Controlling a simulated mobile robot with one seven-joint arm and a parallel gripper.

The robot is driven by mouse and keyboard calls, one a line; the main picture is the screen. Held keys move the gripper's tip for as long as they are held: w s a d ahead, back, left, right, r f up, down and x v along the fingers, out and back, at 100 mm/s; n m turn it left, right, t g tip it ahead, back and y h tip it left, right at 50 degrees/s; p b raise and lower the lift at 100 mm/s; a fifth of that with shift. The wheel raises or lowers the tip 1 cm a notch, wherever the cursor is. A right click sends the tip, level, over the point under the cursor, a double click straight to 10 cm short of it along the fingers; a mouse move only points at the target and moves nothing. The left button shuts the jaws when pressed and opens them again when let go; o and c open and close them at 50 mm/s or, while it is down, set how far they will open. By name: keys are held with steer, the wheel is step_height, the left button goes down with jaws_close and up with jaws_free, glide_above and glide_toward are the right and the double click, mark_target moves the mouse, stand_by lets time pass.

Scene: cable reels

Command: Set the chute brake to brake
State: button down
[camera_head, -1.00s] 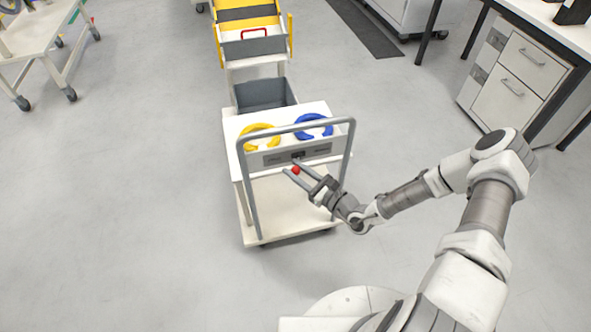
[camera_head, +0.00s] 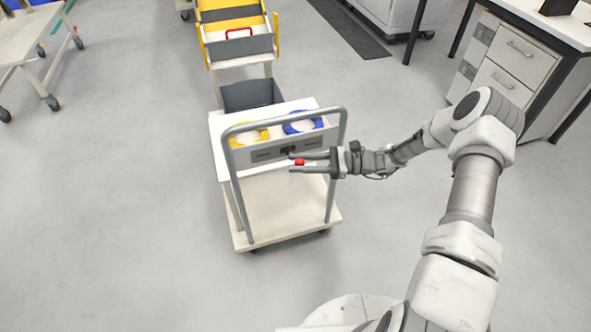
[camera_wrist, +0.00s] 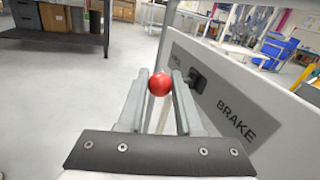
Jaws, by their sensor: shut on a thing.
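The chute brake is a lever with a red knob (camera_head: 299,161) on the grey panel (camera_head: 268,155) at the handle end of a white trolley. My gripper (camera_head: 291,161) comes in from the right, its two fingers on either side of the knob and shut on it. In the wrist view the red knob (camera_wrist: 160,84) sits between the fingers. The dark lever mount (camera_wrist: 196,80) is on the panel to their right. The word BRAKE (camera_wrist: 236,121) is printed on the panel's near part; another label farther along is too small to read. The lever's arm is mostly hidden.
The trolley's grey push handle (camera_head: 226,165) arches around the panel, close to my gripper. Yellow (camera_head: 247,134) and blue (camera_head: 302,122) rings lie on the trolley top. A grey bin (camera_head: 252,95) and yellow chute (camera_head: 229,14) stand behind.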

steer(key=shift+w+d+n+g+b, duration=0.2)
steer(key=shift+n+g+b, duration=0.25)
steer(key=shift+g, duration=0.3)
steer(key=shift+w+d+n+g+b, duration=0.15)
steer(key=shift+n+g+b, duration=0.25)
steer(key=shift+g, duration=0.35)
steer(key=c, duration=0.6)
jaws_free()
steer(key=d, duration=0.5)
steer(key=w+d+p, duration=0.1)
steer(key=d, duration=0.5)
steer(key=w+d+p, duration=0.1)
steer(key=d, duration=0.5)
steer(key=shift+w+d, duration=0.15)
steer(key=shift+w, duration=0.05)
